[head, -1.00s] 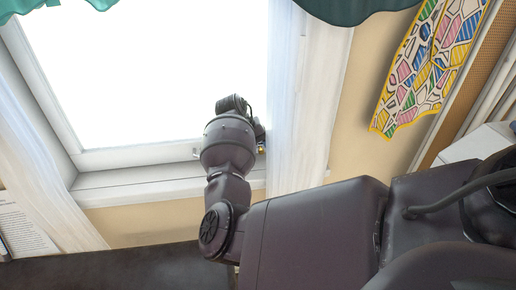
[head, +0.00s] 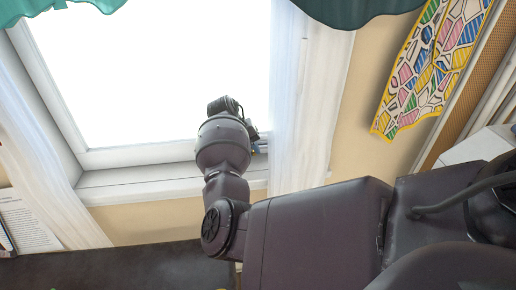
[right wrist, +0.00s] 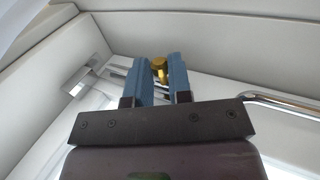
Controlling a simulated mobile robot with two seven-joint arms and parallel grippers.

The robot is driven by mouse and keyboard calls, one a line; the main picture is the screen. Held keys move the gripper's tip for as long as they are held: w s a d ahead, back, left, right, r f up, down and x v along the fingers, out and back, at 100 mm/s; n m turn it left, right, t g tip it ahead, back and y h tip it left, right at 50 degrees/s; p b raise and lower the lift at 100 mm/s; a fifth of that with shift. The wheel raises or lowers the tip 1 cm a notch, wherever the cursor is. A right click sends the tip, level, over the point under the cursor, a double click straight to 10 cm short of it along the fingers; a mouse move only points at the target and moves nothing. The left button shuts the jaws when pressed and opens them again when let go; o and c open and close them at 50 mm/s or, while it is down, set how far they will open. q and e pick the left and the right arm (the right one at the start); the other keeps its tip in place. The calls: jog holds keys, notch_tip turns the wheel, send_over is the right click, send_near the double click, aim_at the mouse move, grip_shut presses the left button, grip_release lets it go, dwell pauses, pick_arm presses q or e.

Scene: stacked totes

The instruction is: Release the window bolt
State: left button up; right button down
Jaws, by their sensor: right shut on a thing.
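The window bolt shows in the right wrist view as a brass knob (right wrist: 160,69) on a thin metal rod in the corner of the white window frame. My right gripper (right wrist: 161,75) has its two blue fingers on either side of the knob and is shut on it. In the head view my right gripper (head: 262,146) is at the lower right corner of the bright window (head: 170,75), mostly hidden behind its own wrist. The bolt cannot be made out there. My left gripper is not in view.
A white curtain (head: 300,110) hangs just right of the gripper, and another (head: 40,170) hangs at the left. The white sill (head: 140,187) runs below the window. A curved metal handle (right wrist: 280,102) is at the right in the wrist view. A colourful patterned cloth (head: 430,70) hangs on the wall.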

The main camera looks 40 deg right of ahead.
jog(key=shift+w+a, duration=0.1)
jog(key=shift+a, duration=0.1)
jog(key=c, duration=1)
grip_release()
jog(key=shift+c, duration=0.2)
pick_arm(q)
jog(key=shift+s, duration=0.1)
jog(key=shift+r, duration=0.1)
pick_arm(e)
jog(key=shift+r, duration=0.1)
jog(key=shift+w+a+r, duration=0.15)
jog(key=shift+r, duration=0.2)
pick_arm(q)
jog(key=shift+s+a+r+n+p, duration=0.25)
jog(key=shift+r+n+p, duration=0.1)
jog(key=shift+p, duration=0.85)
pick_arm(e)
jog(key=v, duration=1)
